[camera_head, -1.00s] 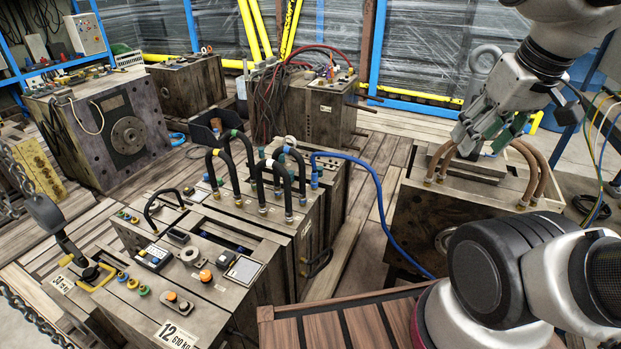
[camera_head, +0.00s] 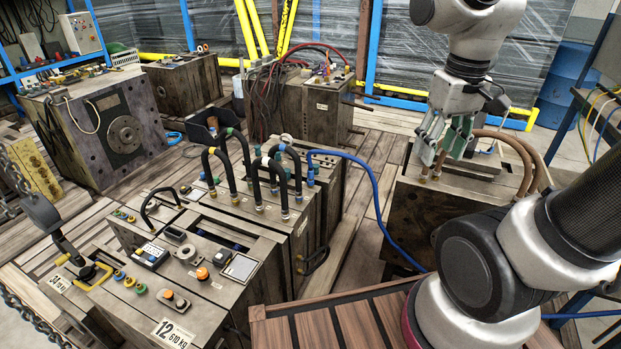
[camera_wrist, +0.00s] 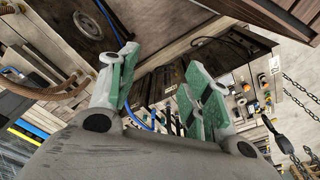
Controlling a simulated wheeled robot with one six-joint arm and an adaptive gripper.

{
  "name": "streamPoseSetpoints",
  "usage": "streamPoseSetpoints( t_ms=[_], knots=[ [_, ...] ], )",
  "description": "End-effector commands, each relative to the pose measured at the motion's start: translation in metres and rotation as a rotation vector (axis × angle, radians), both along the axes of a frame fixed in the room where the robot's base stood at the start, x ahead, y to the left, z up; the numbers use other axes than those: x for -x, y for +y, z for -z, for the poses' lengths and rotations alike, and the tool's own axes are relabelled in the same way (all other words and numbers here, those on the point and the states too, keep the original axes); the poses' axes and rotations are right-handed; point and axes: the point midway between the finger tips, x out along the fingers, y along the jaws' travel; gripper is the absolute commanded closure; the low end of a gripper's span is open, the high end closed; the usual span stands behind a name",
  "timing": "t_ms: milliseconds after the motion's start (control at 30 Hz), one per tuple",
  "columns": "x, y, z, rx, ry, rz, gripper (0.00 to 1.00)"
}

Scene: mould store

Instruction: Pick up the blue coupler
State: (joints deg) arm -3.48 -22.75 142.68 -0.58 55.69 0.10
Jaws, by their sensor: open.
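A blue fitting (camera_head: 311,174), apparently the blue coupler, stands upright on top of the large mould block in the middle of the head view. A blue hose (camera_head: 372,180) arches from it to the right and down. My gripper (camera_head: 443,143) is open and empty, with green-padded fingers pointing down over the right-hand mould block, well to the right of the blue fitting. In the wrist view my gripper (camera_wrist: 160,62) shows its two fingers apart with nothing between them. Part of a blue hose shows behind the fingers there; I cannot make out the coupler in that view.
Several black hoses (camera_head: 240,160) arch up beside the blue fitting. The right-hand mould block (camera_head: 440,210) carries brown hoses (camera_head: 515,150) close to my gripper. A slatted wooden surface (camera_head: 335,325) lies in front. A chain and hook (camera_head: 45,215) hang at the left.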

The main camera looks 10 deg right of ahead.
Motion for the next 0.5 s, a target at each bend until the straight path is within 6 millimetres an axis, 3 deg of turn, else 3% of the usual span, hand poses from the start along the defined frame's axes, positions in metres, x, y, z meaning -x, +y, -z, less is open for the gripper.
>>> streamPoseSetpoints(
  t_ms=[267,367,500],
  knots=[
    [-0.091,0.008,0.054,0.075,0.167,-0.075,0.51],
    [-0.133,0.013,0.085,0.109,0.194,-0.090,0.51],
    [-0.193,0.022,0.141,0.154,0.208,-0.106,0.51]
  ],
)
